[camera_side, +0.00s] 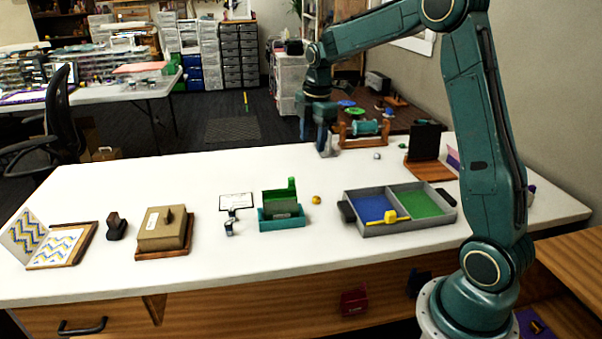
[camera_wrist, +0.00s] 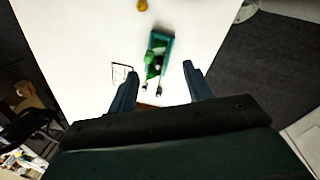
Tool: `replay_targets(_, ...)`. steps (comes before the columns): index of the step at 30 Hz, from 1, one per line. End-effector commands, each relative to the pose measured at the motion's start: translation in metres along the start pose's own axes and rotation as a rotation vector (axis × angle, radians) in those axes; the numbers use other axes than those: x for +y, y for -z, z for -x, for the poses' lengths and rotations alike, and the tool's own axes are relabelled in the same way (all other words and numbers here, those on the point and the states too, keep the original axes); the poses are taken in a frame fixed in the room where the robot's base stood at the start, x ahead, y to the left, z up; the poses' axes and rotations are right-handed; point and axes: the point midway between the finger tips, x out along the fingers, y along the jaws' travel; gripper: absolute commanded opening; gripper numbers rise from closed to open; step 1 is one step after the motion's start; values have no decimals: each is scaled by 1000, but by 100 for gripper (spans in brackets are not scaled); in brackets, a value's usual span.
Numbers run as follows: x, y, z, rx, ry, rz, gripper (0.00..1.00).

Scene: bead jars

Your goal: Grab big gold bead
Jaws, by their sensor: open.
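The big gold bead (camera_side: 316,199) sits on the white table, just right of a teal box with a green part. It also shows small at the top of the wrist view (camera_wrist: 142,5), close to the frame edge. My gripper (camera_side: 325,146) is above the far part of the table, pointing down, well behind the bead and apart from it. In the wrist view the two fingers of my gripper (camera_wrist: 158,82) are spread wide. No object is held between them; the teal box shows beyond them on the table.
The teal box (camera_side: 281,224) stands beside the bead. A grey tray (camera_side: 375,233) with blue and green compartments lies to the right, a yellow scoop (camera_side: 388,217) on it. A silver bead (camera_side: 377,156) and a wooden rack (camera_side: 363,141) are near my gripper. A small card stand (camera_side: 236,201) stands left.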

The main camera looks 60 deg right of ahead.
Motion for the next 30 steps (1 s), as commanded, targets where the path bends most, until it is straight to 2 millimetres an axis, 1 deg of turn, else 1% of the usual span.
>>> replay_targets(1,8,-8,-13,-1,16,36,51)
replay_targets(6,29,-32,-51,4,58,174,51)
replay_targets(9,38,-46,-73,11,81,250,51)
replay_targets(12,44,-58,-91,18,98,315,51)
replay_targets(15,48,-66,-104,24,109,362,51)
replay_targets(18,50,-71,-112,28,116,389,51)
replay_targets(26,51,-72,-116,30,118,402,51)
replay_targets(30,50,-72,-123,30,119,401,51)
